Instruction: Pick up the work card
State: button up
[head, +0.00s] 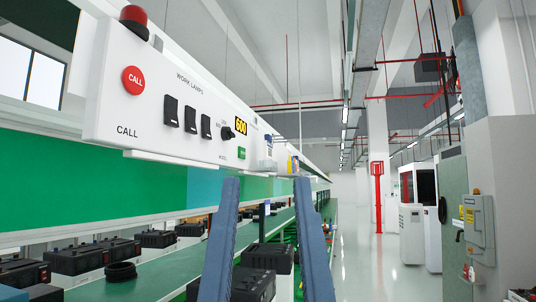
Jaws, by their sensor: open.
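My gripper (266,181) is in the middle of the head view. Its two long blue-grey fingers stand apart with nothing between them, in front of the green line. I cannot make out the work card for certain. The gripper does not visibly touch anything.
The panel carries a red CALL button (133,80), switches and a red lamp (134,20). Black cases (75,260) and a black ring (121,271) rest on the green line. A clear grey aisle (375,265) runs right, past a grey-green cabinet (455,215).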

aim_at(267, 145)
jog(key=u, duration=0.45)
jog(key=i+l+u, duration=0.35)
jog(key=l, duration=0.25)
jog(key=i+l+u, duration=0.2)
jog(key=i+l, duration=0.15)
jog(key=i+l+u, duration=0.15)
jog(key=l, duration=0.2)
jog(key=i+l+u, duration=0.2)
jog(key=l, duration=0.2)
